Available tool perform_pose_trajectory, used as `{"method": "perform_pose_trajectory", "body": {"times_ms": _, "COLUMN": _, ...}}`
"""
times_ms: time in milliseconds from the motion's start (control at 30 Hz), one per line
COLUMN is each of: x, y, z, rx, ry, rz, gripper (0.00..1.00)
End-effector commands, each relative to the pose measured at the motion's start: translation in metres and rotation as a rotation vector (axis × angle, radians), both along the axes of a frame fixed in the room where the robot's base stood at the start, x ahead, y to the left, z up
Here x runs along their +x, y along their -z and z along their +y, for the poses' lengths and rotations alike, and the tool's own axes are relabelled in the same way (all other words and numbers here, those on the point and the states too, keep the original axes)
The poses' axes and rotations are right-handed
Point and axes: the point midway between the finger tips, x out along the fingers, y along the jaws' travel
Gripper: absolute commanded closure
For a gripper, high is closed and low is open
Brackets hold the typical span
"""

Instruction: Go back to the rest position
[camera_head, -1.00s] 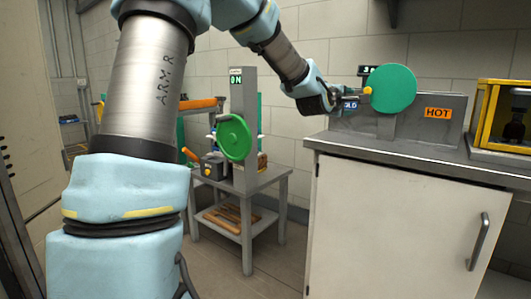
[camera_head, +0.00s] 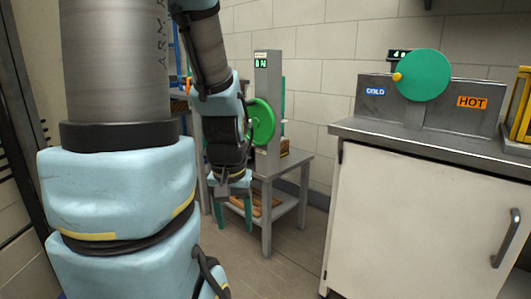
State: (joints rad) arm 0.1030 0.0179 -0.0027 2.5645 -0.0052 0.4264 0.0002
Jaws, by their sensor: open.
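My gripper (camera_head: 234,222) hangs pointing down in the middle of the head view, in front of the small grey table. Its two teal fingers are spread apart and nothing shows between them. My arm is folded down on the left of the view, its upper links close to the camera. The gripper is well to the left of the green dial (camera_head: 423,75) with the yellow knob (camera_head: 397,77) and is not touching it.
The dial's grey panel carries a COLD label (camera_head: 375,91) and a HOT label (camera_head: 472,102), on a white cabinet (camera_head: 420,215). A green handwheel (camera_head: 261,121) on a grey post (camera_head: 268,85) stands on the small table (camera_head: 272,180), partly behind my arm. Floor between table and cabinet is clear.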

Motion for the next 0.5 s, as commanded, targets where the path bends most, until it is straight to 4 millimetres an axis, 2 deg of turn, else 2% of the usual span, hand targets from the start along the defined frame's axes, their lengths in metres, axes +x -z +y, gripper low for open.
{"method": "perform_pose_trajectory", "body": {"times_ms": 33, "x": 0.001, "y": -0.023, "z": -0.001, "rx": 0.0, "ry": 0.0, "rz": -0.002, "gripper": 0.37}}
{"method": "perform_pose_trajectory", "body": {"times_ms": 167, "x": 0.002, "y": -0.05, "z": -0.001, "rx": 0.0, "ry": -0.001, "rz": -0.003, "gripper": 0.37}}
{"method": "perform_pose_trajectory", "body": {"times_ms": 400, "x": 0.002, "y": -0.115, "z": -0.001, "rx": -0.001, "ry": -0.001, "rz": -0.005, "gripper": 0.37}}
{"method": "perform_pose_trajectory", "body": {"times_ms": 500, "x": 0.003, "y": -0.137, "z": -0.001, "rx": -0.001, "ry": -0.001, "rz": -0.005, "gripper": 0.37}}
